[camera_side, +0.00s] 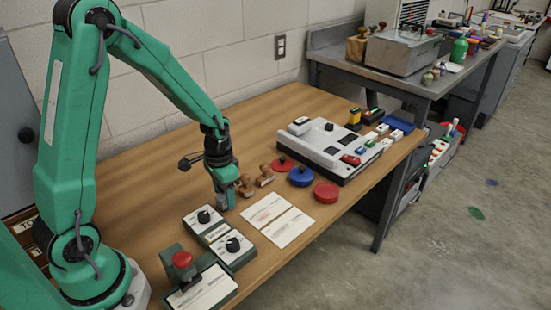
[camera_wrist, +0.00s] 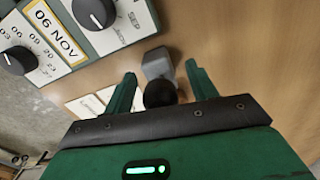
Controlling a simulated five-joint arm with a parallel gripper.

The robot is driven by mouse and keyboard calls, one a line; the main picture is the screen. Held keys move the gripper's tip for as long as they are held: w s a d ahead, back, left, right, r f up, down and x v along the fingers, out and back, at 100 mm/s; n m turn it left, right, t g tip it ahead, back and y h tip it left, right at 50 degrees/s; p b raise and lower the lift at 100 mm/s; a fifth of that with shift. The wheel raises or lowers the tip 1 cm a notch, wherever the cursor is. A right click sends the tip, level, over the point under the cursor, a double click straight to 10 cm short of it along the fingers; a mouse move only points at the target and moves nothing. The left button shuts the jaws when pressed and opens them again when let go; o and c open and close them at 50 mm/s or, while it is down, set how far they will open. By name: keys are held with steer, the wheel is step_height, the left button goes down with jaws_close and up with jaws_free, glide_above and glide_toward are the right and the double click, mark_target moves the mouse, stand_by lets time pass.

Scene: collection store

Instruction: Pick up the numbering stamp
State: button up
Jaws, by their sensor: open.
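The numbering stamp appears to be a small grey metal block with a round black knob. In the wrist view the stamp (camera_wrist: 157,64) stands on the wooden table with its knob between my two green fingers. My gripper (camera_wrist: 161,88) is open, with a finger on either side and gaps to the knob. In the side view my gripper (camera_side: 223,177) points down over the table, and a grey part of the stamp (camera_side: 221,201) shows just below it. The gripper hides most of the stamp there.
Two dial boxes (camera_side: 203,213) (camera_side: 232,261) sit close in front; a dial panel (camera_wrist: 52,36) shows in the wrist view. Wooden-handled stamps (camera_side: 265,176), white cards (camera_side: 288,227) and red and blue pads (camera_side: 326,192) lie to the right.

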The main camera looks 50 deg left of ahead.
steer(key=c, duration=1.1)
steer(key=shift+r, duration=0.1)
steer(key=shift+r, duration=0.6)
step_height(320, 180, up, 3)
steer(key=shift+r, duration=0.1)
steer(key=s+d+r, duration=0.4)
steer(key=d+r, duration=0.2)
steer(key=d, duration=0.5)
steer(key=shift+r, duration=0.25)
steer(key=shift+s, duration=0.1)
